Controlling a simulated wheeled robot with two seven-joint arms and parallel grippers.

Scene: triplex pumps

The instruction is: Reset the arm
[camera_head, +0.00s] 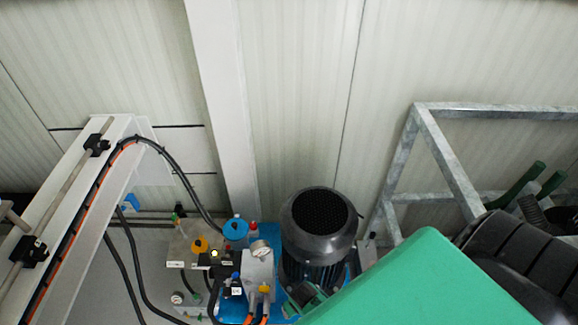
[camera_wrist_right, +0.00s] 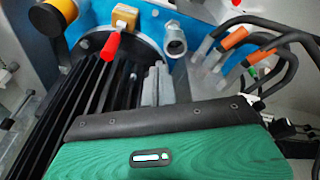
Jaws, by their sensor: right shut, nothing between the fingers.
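My right arm enters the head view from the lower right as a large green cover (camera_head: 400,285) with a black jointed part behind it. It hides the area beneath it. In the right wrist view, the green, black-edged housing of my right gripper fills the lower middle. Its grey fingers (camera_wrist_right: 157,84) stick out above the black edge, close together, with nothing seen between them. They are in front of a finned black motor (camera_wrist_right: 95,95); I cannot tell whether they touch it. My left arm and gripper are not in view.
A white beam (camera_head: 85,215) with black cables is at left. A galvanized frame (camera_head: 450,160) is at right. The wall area above is clear.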

